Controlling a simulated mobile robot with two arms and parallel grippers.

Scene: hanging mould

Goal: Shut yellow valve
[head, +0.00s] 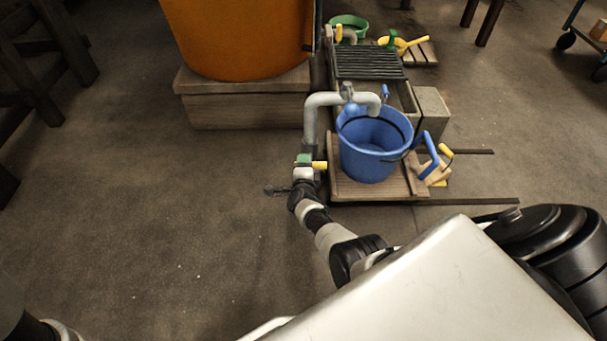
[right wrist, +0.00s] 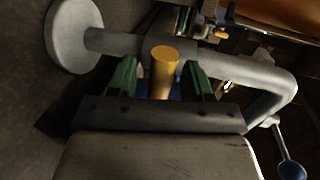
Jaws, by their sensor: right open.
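The yellow valve handle (head: 320,165) sits low on a grey pipe (head: 311,124), left of the blue bucket. In the right wrist view the yellow handle (right wrist: 164,72) is a short cylinder standing in front of the grey pipe (right wrist: 235,70). My right gripper (head: 304,164) is at the handle. Its green-padded fingers (right wrist: 161,80) are open, one on each side of the yellow handle, with gaps visible on both sides. The handle's base is partly hidden behind the gripper. My left gripper is out of view.
A blue bucket (head: 372,165) stands on a wooden board (head: 385,190) under the pipe's spout, by a blue-knobbed lever (head: 349,107). An orange tank (head: 238,35) stands on a wooden block (head: 245,107) behind.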

